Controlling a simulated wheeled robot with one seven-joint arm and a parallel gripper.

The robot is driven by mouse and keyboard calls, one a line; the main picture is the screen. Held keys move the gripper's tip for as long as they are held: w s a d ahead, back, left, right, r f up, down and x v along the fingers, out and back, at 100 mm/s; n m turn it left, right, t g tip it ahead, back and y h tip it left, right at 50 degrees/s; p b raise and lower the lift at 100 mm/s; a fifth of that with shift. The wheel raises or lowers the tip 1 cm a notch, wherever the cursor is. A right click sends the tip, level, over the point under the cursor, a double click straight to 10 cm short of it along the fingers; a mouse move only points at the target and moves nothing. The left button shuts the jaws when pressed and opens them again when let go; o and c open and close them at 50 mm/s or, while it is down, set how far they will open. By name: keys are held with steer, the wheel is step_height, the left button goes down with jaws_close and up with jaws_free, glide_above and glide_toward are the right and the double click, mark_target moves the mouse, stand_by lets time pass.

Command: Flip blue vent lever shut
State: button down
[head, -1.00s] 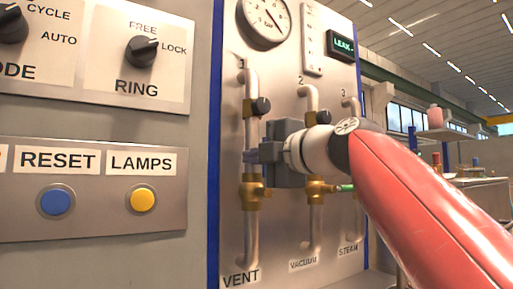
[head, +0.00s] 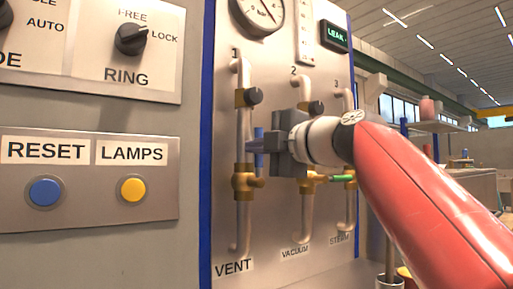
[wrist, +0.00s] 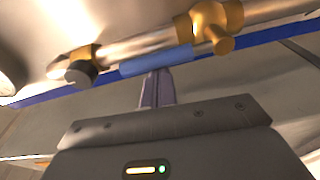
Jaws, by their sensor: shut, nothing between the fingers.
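The blue vent lever (head: 259,138) stands upright beside the left pipe, above the brass valve (head: 244,182) over the VENT label (head: 233,268). In the wrist view the lever (wrist: 156,60) is a blue bar running along the pipe, beside the brass valve body (wrist: 210,25). My gripper (head: 254,146) is shut and empty, with its fingertips at the lever. In the wrist view the shut fingertips (wrist: 156,74) come right up to the lever's near side; I cannot tell whether they touch. The gripper body partly hides the middle pipe.
The VACUUM and STEAM pipes stand to the right, with a green lever (head: 343,179) sticking out. A dark knob (head: 253,96) sits higher on the vent pipe. A panel with RESET (head: 45,192) and LAMPS (head: 133,189) buttons is at left.

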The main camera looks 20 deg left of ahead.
steer(key=shift+w+d+m, duration=0.2)
steer(key=shift+m, duration=0.2)
steer(key=w+d+f+m+t+b, duration=0.3)
steer(key=w+d+f+m+b, duration=0.2)
steer(key=m, duration=1.2)
steer(key=shift+w+d+f+b, duration=0.2)
steer(key=shift+w+b, duration=0.4)
steer(key=shift+b, duration=0.4)
